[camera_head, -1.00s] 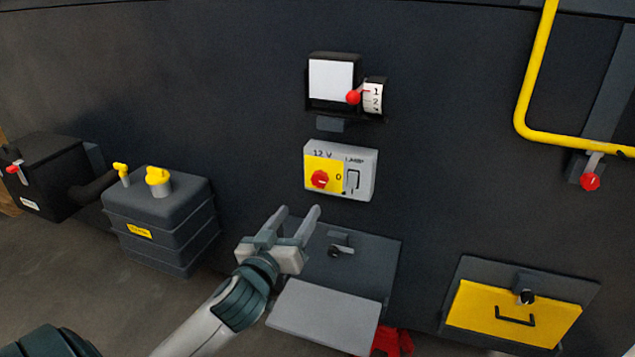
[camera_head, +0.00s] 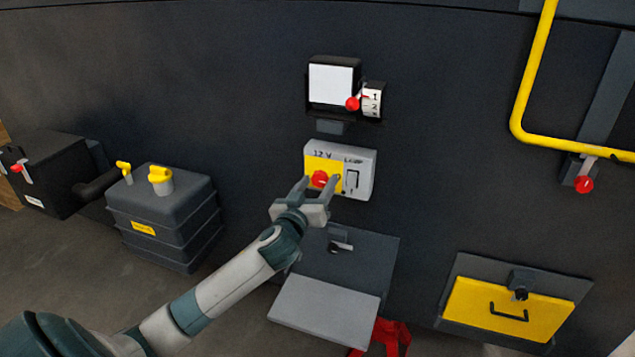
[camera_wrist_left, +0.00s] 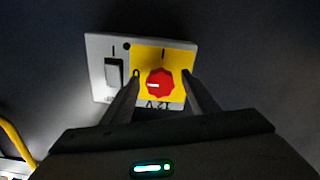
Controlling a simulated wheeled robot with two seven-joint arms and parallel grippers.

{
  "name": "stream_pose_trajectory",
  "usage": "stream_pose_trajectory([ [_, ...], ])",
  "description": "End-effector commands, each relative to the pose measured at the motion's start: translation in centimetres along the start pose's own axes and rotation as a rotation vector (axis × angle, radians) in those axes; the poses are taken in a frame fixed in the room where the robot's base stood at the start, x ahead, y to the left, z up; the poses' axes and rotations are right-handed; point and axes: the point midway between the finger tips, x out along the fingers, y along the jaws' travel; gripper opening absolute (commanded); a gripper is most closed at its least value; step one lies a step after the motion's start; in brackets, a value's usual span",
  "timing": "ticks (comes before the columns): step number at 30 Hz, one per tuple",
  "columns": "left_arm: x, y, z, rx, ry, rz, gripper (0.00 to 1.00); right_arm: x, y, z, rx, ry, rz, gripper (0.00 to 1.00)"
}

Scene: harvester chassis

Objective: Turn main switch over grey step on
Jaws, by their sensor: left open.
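The main switch is a red knob (camera_head: 320,179) on the yellow half of a light grey panel (camera_head: 359,160) marked "12 V" and "LAMP". It also shows in the left wrist view (camera_wrist_left: 160,84), with a short white mark on its face. My left gripper (camera_head: 322,182) is open in front of the panel, with one finger on each side of the knob. In the left wrist view the fingers (camera_wrist_left: 161,88) stand apart from the knob, with gaps visible. The grey step (camera_head: 325,314) is below the panel. My right gripper is not in view.
A lamp rocker switch (camera_head: 352,180) sits right beside the knob. A black box with a red-tipped lever (camera_head: 353,104) is above the panel. A yellow rail (camera_head: 530,95) and a yellow drawer (camera_head: 500,322) are at right. A dark grey tank (camera_head: 160,218) stands at left.

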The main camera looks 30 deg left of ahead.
Motion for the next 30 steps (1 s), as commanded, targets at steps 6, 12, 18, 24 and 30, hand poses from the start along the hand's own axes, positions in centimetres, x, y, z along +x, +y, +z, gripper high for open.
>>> stream_pose_trajectory([
  [6,0.05,0.01,0.00,0.000,0.000,0.000,0.53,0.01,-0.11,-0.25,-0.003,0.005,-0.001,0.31],
  [12,0.03,0.01,0.00,0.000,0.000,0.000,0.18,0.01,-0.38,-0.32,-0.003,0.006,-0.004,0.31],
  [18,0.03,0.00,-0.01,0.002,0.000,0.000,0.12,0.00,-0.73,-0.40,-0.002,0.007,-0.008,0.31],
  [24,0.03,-0.02,-0.05,0.029,0.000,-0.001,0.12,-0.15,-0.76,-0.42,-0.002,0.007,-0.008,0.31],
  [30,0.03,-0.01,-0.09,0.105,0.000,-0.001,0.12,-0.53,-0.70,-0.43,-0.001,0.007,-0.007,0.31],
])
